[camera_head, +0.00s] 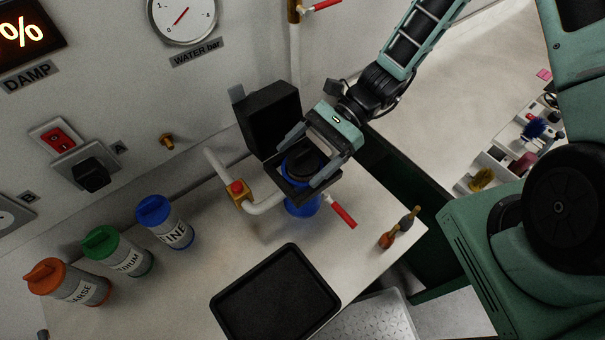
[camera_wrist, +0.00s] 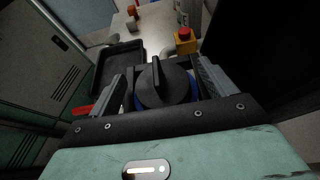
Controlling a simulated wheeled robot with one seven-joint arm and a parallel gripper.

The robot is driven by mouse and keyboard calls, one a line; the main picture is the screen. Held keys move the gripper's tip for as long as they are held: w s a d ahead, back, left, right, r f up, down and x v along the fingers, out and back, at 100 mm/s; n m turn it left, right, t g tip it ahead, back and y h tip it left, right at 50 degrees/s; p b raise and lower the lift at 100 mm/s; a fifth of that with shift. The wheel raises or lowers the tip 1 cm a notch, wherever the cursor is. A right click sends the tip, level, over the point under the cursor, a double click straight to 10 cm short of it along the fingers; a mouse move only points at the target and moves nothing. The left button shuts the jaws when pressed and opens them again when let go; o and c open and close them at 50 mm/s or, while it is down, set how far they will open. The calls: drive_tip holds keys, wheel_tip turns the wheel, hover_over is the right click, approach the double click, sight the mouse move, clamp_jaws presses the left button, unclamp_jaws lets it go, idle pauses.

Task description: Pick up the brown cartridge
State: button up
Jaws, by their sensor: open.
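My gripper (camera_head: 302,165) is open, with its fingers on either side of a round black knob-topped cap (camera_wrist: 165,88) above a blue housing (camera_head: 302,206) on the bench pipe. I cannot tell whether the fingers touch the cap. No thing is clearly a brown cartridge. Orange (camera_head: 70,285), green (camera_head: 118,252) and blue (camera_head: 165,222) labelled canisters stand at the left.
A black tray (camera_head: 275,300) lies at the bench front. A red lever (camera_head: 341,214) sticks out by the housing.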

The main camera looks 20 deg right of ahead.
drive_tip(key=shift+s+a+f, duration=0.1)
drive_tip(key=shift+a+f, duration=0.1)
drive_tip(key=shift+a, duration=0.1)
drive_tip(key=c, duration=1.4)
drive_tip(key=shift+r, duration=0.1)
